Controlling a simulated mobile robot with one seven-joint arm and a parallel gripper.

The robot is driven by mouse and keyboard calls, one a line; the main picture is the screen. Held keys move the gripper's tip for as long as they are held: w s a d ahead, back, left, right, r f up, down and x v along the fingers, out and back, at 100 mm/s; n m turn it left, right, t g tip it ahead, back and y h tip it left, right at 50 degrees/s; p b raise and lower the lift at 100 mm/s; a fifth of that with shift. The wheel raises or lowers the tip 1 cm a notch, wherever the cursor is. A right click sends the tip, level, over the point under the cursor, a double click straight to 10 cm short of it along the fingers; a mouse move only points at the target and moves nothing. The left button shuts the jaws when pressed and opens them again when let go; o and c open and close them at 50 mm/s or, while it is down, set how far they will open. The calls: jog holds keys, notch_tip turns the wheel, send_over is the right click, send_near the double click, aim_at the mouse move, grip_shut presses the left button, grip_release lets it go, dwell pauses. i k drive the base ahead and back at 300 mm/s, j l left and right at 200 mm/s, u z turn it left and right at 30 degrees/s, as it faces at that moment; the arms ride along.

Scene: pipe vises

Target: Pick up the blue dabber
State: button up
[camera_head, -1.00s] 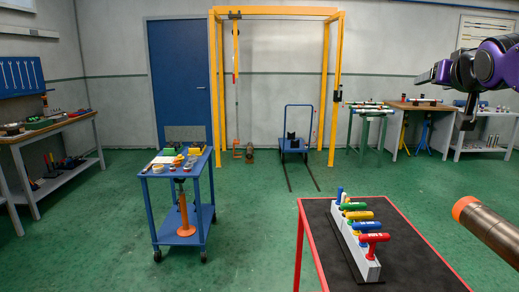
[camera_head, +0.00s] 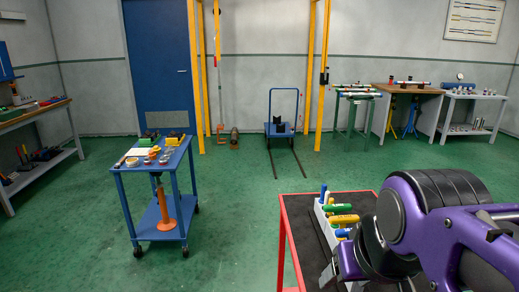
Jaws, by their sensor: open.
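A white rack (camera_head: 321,213) stands on the red table with black top (camera_head: 296,212) at the lower middle. It holds a row of coloured tools. Two blue ones show: a small upright one (camera_head: 323,194) at the back end and a blue handle (camera_head: 342,232) farther forward, partly hidden by my arm. I cannot tell which is the blue dabber. A green handle (camera_head: 337,208) and a yellow handle (camera_head: 343,219) lie between them. My gripper (camera_head: 338,270) is open, low over the front part of the rack; its fingers are mostly hidden behind the purple arm.
A blue cart (camera_head: 150,165) with small items on top and an orange post below stands to the left. A blue trolley (camera_head: 281,128) is behind, by the yellow frame (camera_head: 196,80). Workbenches line the right back. The green floor between cart and table is clear.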

aim_at(323, 186)
jog(key=k+j+u, duration=0.1)
jog(key=j+u, duration=0.4)
jog(key=u, duration=0.2)
jog(key=k+j+u, duration=0.1)
jog(key=j+u, duration=0.25)
jog(key=i+j+u, duration=0.1)
jog(key=j+u, duration=0.2)
jog(key=u, duration=0.15)
jog(key=i+j+u, duration=0.15)
jog(key=u, duration=0.3)
jog(key=i+j+z, duration=0.1)
jog(key=i+z, duration=0.25)
jog(key=i+j+z, duration=0.2)
jog(key=i+z, duration=0.15)
jog(key=i, duration=0.15)
jog(key=i+l+z, duration=0.1)
jog(key=i+z, duration=1.2)
jog(key=i+j+z, duration=0.2)
jog(key=i+z, duration=0.15)
jog(key=z, duration=0.15)
jog(key=i+z, duration=0.2)
jog(key=z, duration=0.15)
jog(key=i+z, duration=0.2)
jog(key=z, duration=0.2)
jog(key=i+j+z, duration=0.1)
jog(key=z, duration=0.25)
jog(key=i, duration=0.1)
